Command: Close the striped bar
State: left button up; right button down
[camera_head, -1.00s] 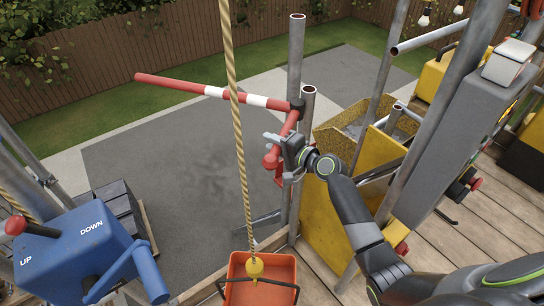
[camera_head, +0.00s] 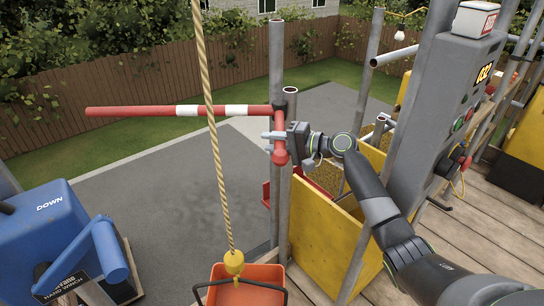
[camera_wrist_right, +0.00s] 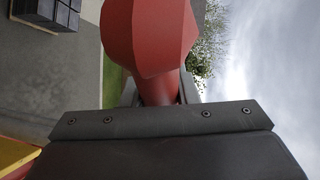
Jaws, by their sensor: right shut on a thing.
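The red and white striped bar (camera_head: 205,110) extends out to the left from a scaffold pole (camera_head: 277,75) in the head view. Its red handle part (camera_head: 280,150) hangs down at the pole end. My right gripper (camera_head: 272,142) is shut on this red part, beside the pole. The right wrist view shows the red part (camera_wrist_right: 150,35) large and close, between the jaws (camera_wrist_right: 155,110). My left gripper is not in view.
A rope (camera_head: 212,130) carrying an orange bucket (camera_head: 247,285) hangs in front of the bar. A blue winch box (camera_head: 45,235) stands at lower left. A yellow chute or bin (camera_head: 325,245) and a grey control post (camera_head: 440,110) stand near my right arm.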

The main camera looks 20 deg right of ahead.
jog(key=shift+s+d+f, duration=0.1)
jog(key=shift+f, duration=0.1)
jog(key=c, duration=1.1)
grip_release()
jog(key=shift+d+r, duration=0.1)
jog(key=shift+r, duration=0.1)
